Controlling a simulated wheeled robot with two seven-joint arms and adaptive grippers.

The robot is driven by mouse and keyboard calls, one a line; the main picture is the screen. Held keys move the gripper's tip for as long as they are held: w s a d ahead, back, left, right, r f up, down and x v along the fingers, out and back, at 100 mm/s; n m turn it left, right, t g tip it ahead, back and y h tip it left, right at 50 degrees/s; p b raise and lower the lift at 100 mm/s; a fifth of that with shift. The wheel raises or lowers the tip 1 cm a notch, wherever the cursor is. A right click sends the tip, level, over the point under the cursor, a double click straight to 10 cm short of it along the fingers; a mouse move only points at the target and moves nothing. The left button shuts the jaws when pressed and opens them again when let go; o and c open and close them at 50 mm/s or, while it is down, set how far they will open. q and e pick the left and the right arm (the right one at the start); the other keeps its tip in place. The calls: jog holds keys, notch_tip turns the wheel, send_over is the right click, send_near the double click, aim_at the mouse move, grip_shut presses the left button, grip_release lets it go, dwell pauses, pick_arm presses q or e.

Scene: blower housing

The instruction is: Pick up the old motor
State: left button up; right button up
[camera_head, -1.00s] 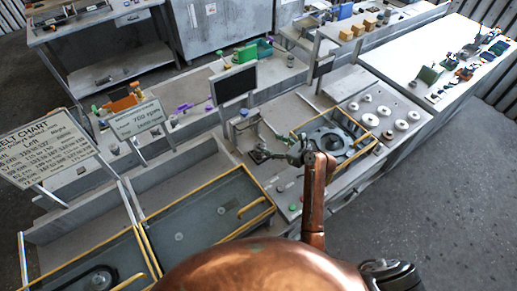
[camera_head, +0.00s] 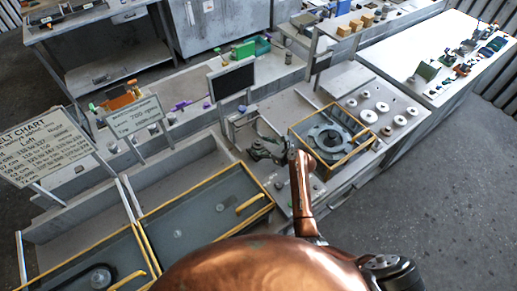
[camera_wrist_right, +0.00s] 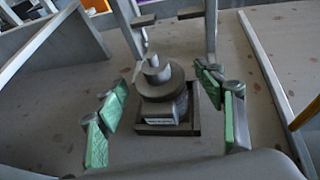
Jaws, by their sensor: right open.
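The motor (camera_wrist_right: 160,85) shows in the right wrist view as a grey stepped cylinder with a thin shaft on top and a white label low on its front. It stands upright in a square dark base (camera_wrist_right: 195,128). My right gripper (camera_wrist_right: 165,112) is open, with one green-padded finger on each side of the motor and visible gaps between. In the head view the right gripper (camera_head: 265,150) is low over the grey bench, left of the yellow-edged tray; the motor is mostly hidden there by the gripper. My left gripper is not in view.
A yellow-edged tray (camera_head: 293,134) holds a round grey housing (camera_head: 331,138). Pale discs (camera_head: 369,116) lie right of it. A dark screen (camera_head: 232,82) stands behind the gripper, and metal uprights (camera_wrist_right: 211,30) rise just behind the motor. A yellow-railed bin (camera_head: 205,205) is front left.

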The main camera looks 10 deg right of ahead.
jog(key=shift+w, duration=0.1)
jog(key=c, duration=1.7)
